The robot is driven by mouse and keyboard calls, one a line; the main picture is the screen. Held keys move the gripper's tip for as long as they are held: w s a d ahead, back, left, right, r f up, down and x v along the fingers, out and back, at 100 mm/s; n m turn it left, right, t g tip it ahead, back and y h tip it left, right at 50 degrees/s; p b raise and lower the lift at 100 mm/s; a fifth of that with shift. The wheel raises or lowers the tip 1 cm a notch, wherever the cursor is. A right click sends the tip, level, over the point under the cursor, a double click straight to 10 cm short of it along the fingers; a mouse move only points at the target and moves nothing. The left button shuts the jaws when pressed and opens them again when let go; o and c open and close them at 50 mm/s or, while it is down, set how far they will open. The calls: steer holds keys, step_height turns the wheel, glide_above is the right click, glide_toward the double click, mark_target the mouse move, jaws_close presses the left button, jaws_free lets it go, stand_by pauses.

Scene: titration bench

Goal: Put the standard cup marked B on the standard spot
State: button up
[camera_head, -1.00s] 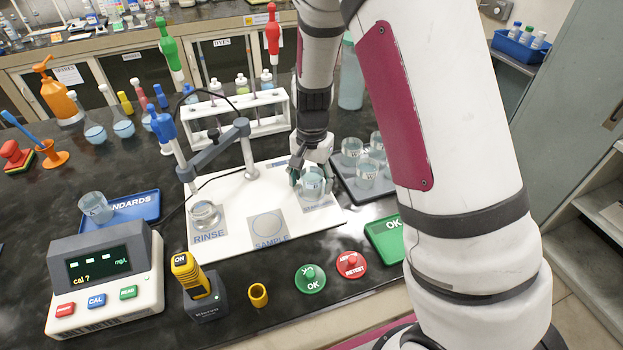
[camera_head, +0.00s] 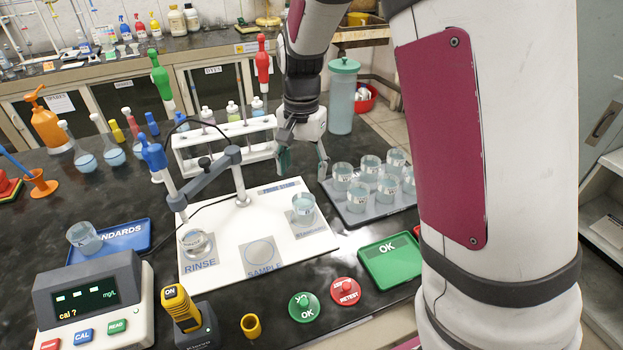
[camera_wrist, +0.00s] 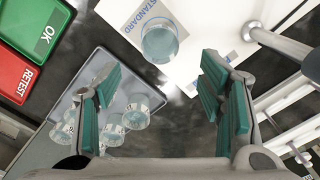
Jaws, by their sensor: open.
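A clear cup of pale liquid (camera_head: 303,208) stands upright on the standard spot (camera_head: 311,231) at the right end of the white board (camera_head: 222,262). It also shows in the wrist view (camera_wrist: 160,42), next to the printed word STANDARD. The letter on this cup cannot be read. My gripper (camera_head: 303,172) is open and empty, raised behind the cup and apart from it. In the wrist view my gripper (camera_wrist: 165,100) has its green pads spread wide with nothing between them.
A grey tray (camera_head: 352,216) with several cups stands right of the board. A probe arm (camera_head: 214,172) reaches over the RINSE spot. A white bottle rack (camera_head: 222,150) stands behind the board.

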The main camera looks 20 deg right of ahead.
steer(key=s+r+n+t, duration=0.2)
steer(key=s+r+n, duration=0.2)
steer(key=s+r, duration=0.75)
steer(key=s+r+n+t, duration=0.2)
steer(key=s+n, duration=0.3)
steer(key=s, duration=0.8)
steer(key=shift+s+d+r, duration=0.2)
steer(key=shift+s+d, duration=0.05)
steer(key=shift+s, duration=0.05)
